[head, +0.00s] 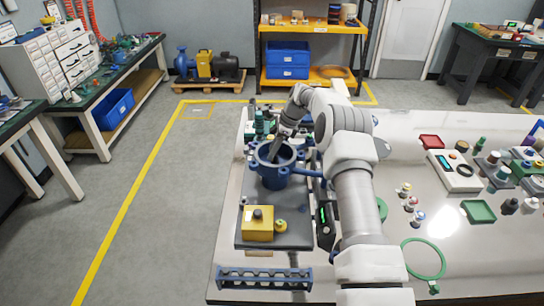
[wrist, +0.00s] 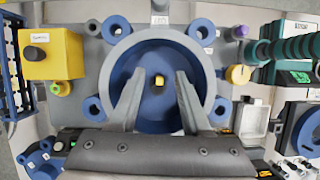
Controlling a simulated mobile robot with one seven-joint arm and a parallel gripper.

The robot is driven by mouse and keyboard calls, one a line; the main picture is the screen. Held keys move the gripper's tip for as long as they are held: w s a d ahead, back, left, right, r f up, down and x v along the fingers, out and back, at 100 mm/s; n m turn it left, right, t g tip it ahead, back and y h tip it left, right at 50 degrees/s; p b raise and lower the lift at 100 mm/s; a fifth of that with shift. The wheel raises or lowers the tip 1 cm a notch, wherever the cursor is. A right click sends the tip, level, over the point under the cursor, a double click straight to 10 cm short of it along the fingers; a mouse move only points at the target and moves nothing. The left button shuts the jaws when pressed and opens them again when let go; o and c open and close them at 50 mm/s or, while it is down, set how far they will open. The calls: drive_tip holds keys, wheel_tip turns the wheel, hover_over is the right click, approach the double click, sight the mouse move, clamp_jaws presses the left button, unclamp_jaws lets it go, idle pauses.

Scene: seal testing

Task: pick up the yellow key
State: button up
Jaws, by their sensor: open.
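A small yellow piece, which looks like the yellow key (wrist: 159,83), lies at the middle of the floor of a round blue housing (wrist: 108,84) in the wrist view. My gripper (wrist: 160,75) is open over the housing, with one finger on each side of the yellow piece and nothing between them. How far above the piece the fingertips are, I cannot tell. In the head view my gripper (head: 275,152) reaches down into the blue housing (head: 272,178), and the yellow piece is hidden by the housing wall.
A yellow box with a black knob (head: 258,223) stands in front of the housing on a grey plate (head: 290,238). A blue rack (head: 264,278) lies at the table's front edge. A green ring (head: 444,262) lies on the right.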

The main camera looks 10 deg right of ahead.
drive_tip(key=shift+x, duration=0.85)
drive_tip(key=shift+r, duration=0.1)
clamp_jaws()
